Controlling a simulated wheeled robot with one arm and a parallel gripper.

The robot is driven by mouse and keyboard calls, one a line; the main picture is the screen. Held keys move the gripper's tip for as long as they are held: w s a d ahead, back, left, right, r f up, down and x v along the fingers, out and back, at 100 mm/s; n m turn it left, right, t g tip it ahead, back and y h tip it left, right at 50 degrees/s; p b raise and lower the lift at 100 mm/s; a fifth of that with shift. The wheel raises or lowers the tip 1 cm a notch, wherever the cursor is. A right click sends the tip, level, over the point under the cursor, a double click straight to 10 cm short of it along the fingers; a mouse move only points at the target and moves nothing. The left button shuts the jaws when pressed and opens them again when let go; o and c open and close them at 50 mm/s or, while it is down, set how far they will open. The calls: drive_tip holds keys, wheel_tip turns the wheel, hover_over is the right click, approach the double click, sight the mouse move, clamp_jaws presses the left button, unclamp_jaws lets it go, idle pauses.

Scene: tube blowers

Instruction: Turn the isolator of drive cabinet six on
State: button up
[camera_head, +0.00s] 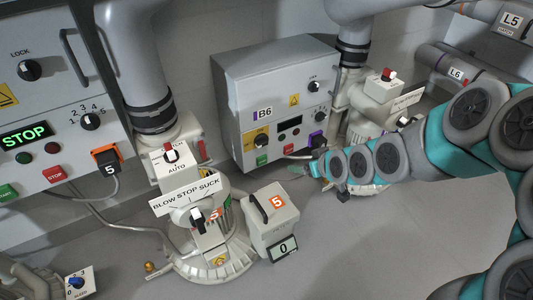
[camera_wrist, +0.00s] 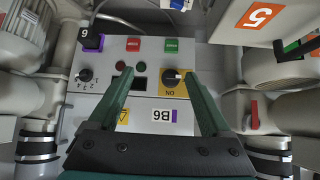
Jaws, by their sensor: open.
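The grey drive cabinet marked B6 (camera_head: 290,80) stands against the wall in the middle of the head view; it shows upside down in the wrist view (camera_wrist: 145,105). Its isolator is a black knob (camera_wrist: 171,79) on a yellow plate, with the lettering ON beside it. In the head view the yellow plate (camera_head: 256,138) is at the cabinet's lower left. My gripper (camera_head: 308,169) reaches in from the right, in front of the cabinet's lower right. In the wrist view my gripper (camera_wrist: 150,78) is open, its teal fingers apart and empty; the right fingertip appears close to the knob.
The cabinet also bears a numbered dial (camera_wrist: 85,75), a dark display (camera_wrist: 123,86), a green button (camera_wrist: 172,45), a red button (camera_wrist: 133,44) and a purple plug (camera_wrist: 92,40). Blower 5 (camera_head: 200,250) and a box marked 5 (camera_head: 270,215) stand left and in front. Pipes flank the cabinet.

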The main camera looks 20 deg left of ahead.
sight(263, 144)
drive_tip(key=w+a+f+y+b, duration=0.1)
drive_tip(key=w+a+f, duration=0.1)
drive_tip(key=a, duration=0.3)
drive_tip(key=w+a+f+t+y+b, duration=0.1)
drive_tip(key=w+a+f, duration=0.1)
drive_tip(key=w+a, duration=0.2)
drive_tip(key=w+a+f+n+t+y+b, duration=0.1)
drive_tip(key=w+a, duration=0.2)
drive_tip(key=a, duration=0.3)
drive_tip(key=shift+w+f+y, duration=0.2)
drive_tip(key=shift+f+y, duration=0.2)
clamp_jaws()
